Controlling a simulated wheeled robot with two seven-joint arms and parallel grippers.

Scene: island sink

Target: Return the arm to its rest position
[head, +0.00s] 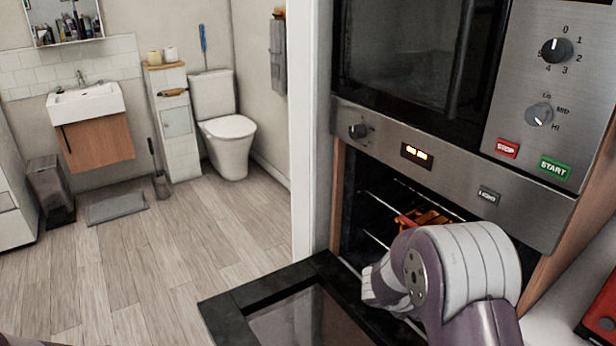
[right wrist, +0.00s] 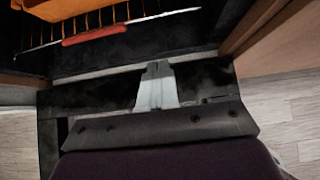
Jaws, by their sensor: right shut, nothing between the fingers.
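My right arm (head: 450,270) reaches in front of the open oven, and its gripper is hidden behind the arm in the head view. In the right wrist view my right gripper (right wrist: 156,85) is shut, with its pale fingers together and nothing between them. Beyond it is the oven rack (right wrist: 120,14), with a red bar (right wrist: 95,34) along its front and an orange item (right wrist: 70,8) on it. The fingers appear apart from the rack. My left gripper is not in view.
The oven door (head: 300,315) is folded down below the arm. A microwave with a control panel (head: 550,90) is above the oven. A red object (head: 600,315) stands at the right edge. Open wooden floor (head: 170,250) lies left, with a toilet (head: 228,140) and sink (head: 88,103) beyond.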

